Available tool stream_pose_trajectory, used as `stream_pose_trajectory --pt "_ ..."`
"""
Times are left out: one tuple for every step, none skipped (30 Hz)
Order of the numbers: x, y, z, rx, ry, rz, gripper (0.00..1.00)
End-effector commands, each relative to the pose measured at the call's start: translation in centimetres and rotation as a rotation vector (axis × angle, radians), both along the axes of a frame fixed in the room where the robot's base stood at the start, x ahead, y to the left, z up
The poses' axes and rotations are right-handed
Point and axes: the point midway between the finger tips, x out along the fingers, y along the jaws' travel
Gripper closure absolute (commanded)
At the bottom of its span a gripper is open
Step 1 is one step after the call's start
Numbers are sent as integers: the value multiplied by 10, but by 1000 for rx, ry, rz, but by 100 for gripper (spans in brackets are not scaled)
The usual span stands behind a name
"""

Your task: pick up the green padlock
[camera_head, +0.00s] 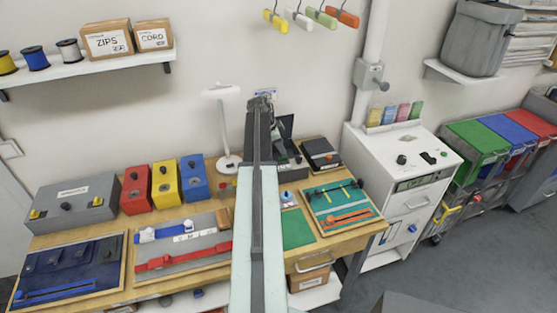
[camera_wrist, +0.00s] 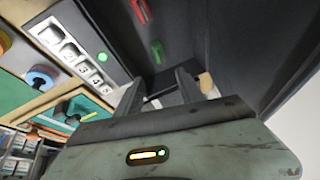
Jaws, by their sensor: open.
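I cannot clearly make out a green padlock in either view. In the wrist view a small green piece (camera_wrist: 157,51) shows against a dark surface, beyond my gripper, with a similar red piece (camera_wrist: 140,10) above it; their exact shape is unclear. In the head view a green hanging piece (camera_head: 322,17) is in a row high on the wall, to the right of my gripper. My gripper (camera_wrist: 161,90), open with nothing seen between its dark fingers, also shows in the head view (camera_head: 262,103), raised above the back of the workbench.
A wooden workbench (camera_head: 335,241) carries several boxes, boards and a lamp (camera_head: 225,125). A keypad (camera_wrist: 82,58) with numbered keys and a green light lies at the upper left of the wrist view. A white cabinet (camera_head: 400,175) stands at the right. The wall above is mostly bare.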

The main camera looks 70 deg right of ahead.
Motion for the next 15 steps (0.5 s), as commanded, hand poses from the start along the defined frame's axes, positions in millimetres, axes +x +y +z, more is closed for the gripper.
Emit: stream_pose_trajectory --pt "1 -1 -11 0 0 3 55" --pt "2 -2 -15 0 0 5 55" --pt "2 -4 -20 1 0 7 55" --pt "3 -4 -23 0 0 9 55" --pt "3 -5 -24 1 -1 10 55" --pt "4 -4 -23 1 0 12 55" --pt "5 -4 -22 1 0 13 55" --pt "5 -4 -22 0 0 14 55" --pt "6 -4 -24 1 0 15 55" --pt "6 -5 -26 1 0 15 55" --pt "6 -6 -30 1 0 15 55" --pt "6 -8 -35 1 0 16 55" --pt "5 -9 -41 1 0 16 55" --pt "5 -11 -46 1 0 16 55" --pt "4 -14 -53 1 0 16 55"
